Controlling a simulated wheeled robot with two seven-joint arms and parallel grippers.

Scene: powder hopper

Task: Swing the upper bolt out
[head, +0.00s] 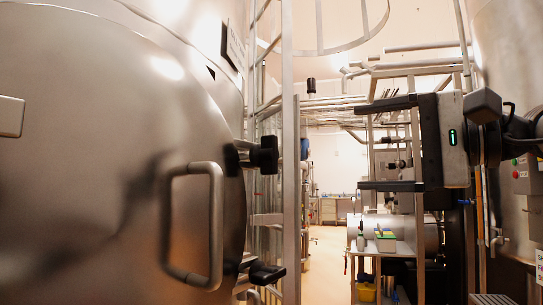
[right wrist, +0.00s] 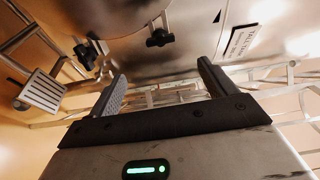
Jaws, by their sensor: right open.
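The upper bolt (head: 265,155), with a black knob, sits at the right rim of the round steel hatch door (head: 110,235). It also shows in the right wrist view (right wrist: 159,39), beyond the space between the fingers. The lower bolt (head: 266,273), also black-knobbed, is at the rim below; it shows further left in the right wrist view (right wrist: 85,57). My right gripper (head: 355,148) is open and empty, right of the upper bolt and apart from it, one finger above the other. My left gripper is not in view.
The door carries a bent bar handle (head: 215,225). A steel ladder (head: 290,190) stands just behind the bolts. A small table (head: 400,249) with items is below my right gripper, further back. A control box (head: 526,172) is at the right edge.

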